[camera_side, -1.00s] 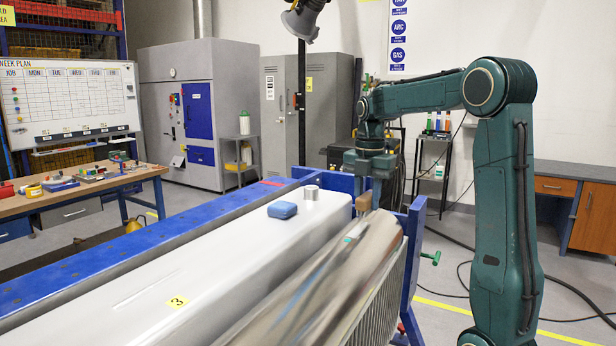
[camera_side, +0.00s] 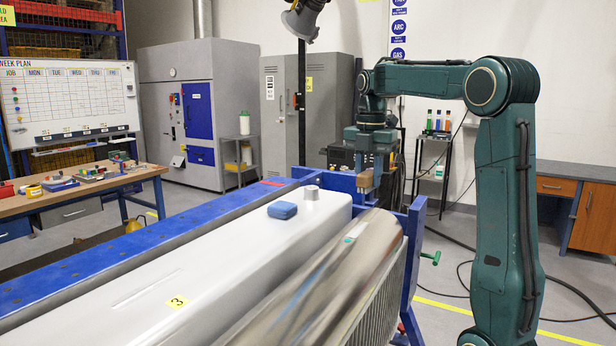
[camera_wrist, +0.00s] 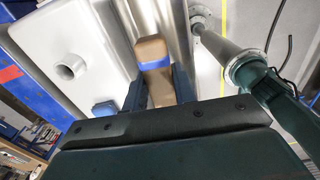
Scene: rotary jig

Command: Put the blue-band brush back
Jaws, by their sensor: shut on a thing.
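The blue-band brush shows in the wrist view as a tan wooden block (camera_wrist: 152,50) with a blue band around it. My gripper (camera_wrist: 160,88) is shut on it, one dark finger on each side. In the side view my gripper (camera_side: 373,172) hangs above the far end of the jig, and only a small tan part of the brush (camera_side: 366,181) shows between the fingers. The brush's lower end and bristles cannot be made out. It appears clear of the surfaces below.
The white box-shaped part (camera_side: 190,262) lies on the jig beside a shiny metal cylinder (camera_side: 345,250). A blue block (camera_side: 283,210) and a short round stub (camera_side: 312,192) sit on the white part. A blue frame (camera_side: 412,250) stands at the right end.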

